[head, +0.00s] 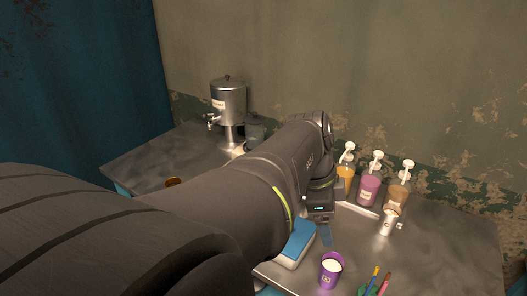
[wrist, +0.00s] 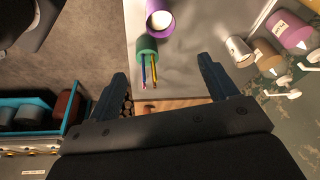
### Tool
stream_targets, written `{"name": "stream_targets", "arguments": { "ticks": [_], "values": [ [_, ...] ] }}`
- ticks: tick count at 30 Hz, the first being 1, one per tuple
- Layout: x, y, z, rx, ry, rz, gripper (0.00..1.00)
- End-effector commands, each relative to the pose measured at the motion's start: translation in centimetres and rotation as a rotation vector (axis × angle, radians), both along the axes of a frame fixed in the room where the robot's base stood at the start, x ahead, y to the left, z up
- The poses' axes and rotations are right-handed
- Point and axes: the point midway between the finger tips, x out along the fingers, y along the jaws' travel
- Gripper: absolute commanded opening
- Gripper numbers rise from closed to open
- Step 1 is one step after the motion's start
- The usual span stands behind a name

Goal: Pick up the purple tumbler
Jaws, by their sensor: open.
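The purple tumbler (head: 327,277) stands upright on the metal table near its front edge, with white contents inside and a small pale mark on its side. In the wrist view the purple tumbler (wrist: 154,8) is at the top, partly cut off by the frame. My gripper (wrist: 162,66) is open, with nothing between its dark fingers. The tumbler lies beyond the fingertips, apart from them. In the head view my gripper (head: 324,232) is mostly hidden by my arm, and part of a finger shows above and left of the tumbler.
A green cup (wrist: 147,46) with pencils stands close to the tumbler. A blue-and-white box (head: 299,242) lies left of it. Pump bottles (head: 368,189) and a small metal cup (head: 388,223) stand farther back. A metal dispenser (head: 228,101) is at the back left. The right tabletop is clear.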

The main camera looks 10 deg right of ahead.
Motion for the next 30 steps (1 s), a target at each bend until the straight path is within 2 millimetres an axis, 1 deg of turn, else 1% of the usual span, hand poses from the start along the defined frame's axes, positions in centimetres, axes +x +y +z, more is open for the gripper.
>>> {"name": "stream_targets", "arguments": {
  "ticks": [1,3,8,11,21,27,30],
  "values": [
    [-0.1,0.8,-1.4,-0.027,0.014,0.062,0.78],
    [-0.2,1.5,-2.9,-0.061,0.023,0.131,0.78],
    [-0.3,2.2,-4.7,-0.099,0.033,0.212,0.78],
    [-0.4,1.8,-5.9,-0.101,0.036,0.218,0.78],
    [-0.7,-0.7,-11.8,-0.098,0.036,0.214,0.78],
    [-0.7,-1.9,-14.5,-0.099,0.035,0.215,0.78],
    [-0.7,-2.2,-15.3,-0.1,0.034,0.215,0.78]
  ]
}}
